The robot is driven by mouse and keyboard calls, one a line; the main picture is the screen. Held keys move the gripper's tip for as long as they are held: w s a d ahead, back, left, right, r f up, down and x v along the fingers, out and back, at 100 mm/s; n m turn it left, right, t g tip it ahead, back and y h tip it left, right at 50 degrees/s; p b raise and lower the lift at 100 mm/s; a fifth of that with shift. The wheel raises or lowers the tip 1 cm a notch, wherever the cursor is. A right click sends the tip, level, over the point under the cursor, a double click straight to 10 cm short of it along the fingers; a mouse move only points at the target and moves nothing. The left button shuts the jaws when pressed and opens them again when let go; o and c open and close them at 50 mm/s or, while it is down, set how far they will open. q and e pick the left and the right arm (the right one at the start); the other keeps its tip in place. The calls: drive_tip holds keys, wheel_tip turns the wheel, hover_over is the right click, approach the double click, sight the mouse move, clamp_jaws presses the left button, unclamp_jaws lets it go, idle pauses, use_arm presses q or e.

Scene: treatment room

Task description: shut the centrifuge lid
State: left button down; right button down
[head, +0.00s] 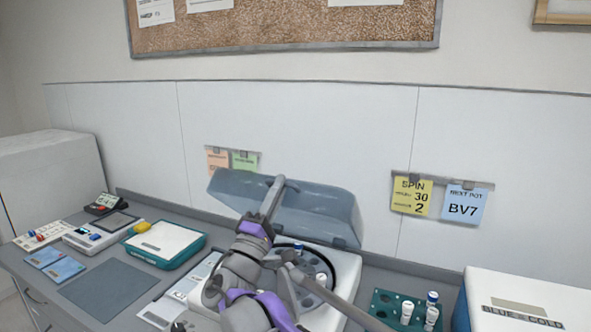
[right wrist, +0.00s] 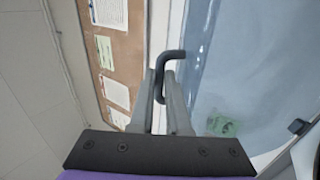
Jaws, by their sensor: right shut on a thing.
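The centrifuge (head: 345,268) stands on the counter with its translucent blue-grey lid (head: 325,213) raised and tilted back toward the wall. A blue-capped tube (head: 298,248) shows in the rotor (head: 318,266), which my arm partly covers. My right gripper (head: 277,184) is at the lid's upper edge. In the right wrist view its fingers (right wrist: 168,85) are shut on the dark bent lid handle (right wrist: 170,56), with the lid (right wrist: 250,65) to the right. My left gripper is not in view.
A green rack (head: 385,304) with several tubes and a white-and-blue box (head: 525,305) stand to the right. A teal-edged scale (head: 165,243), a grey mat (head: 105,290) and blue cards (head: 53,264) lie to the left. The wall panel (head: 300,130) is close behind the lid.

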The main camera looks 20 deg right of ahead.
drive_tip(key=s+a+f+b, duration=0.2)
drive_tip(key=a+f, duration=0.1)
drive_tip(key=f, duration=0.4)
drive_tip(key=s+a+f+b, duration=0.3)
drive_tip(key=f, duration=0.4)
drive_tip(key=s+a+f+b, duration=0.3)
drive_tip(key=f, duration=0.5)
drive_tip(key=shift+a, duration=0.15)
drive_tip(key=c, duration=1.2)
unclamp_jaws()
drive_tip(key=shift+o, duration=0.2)
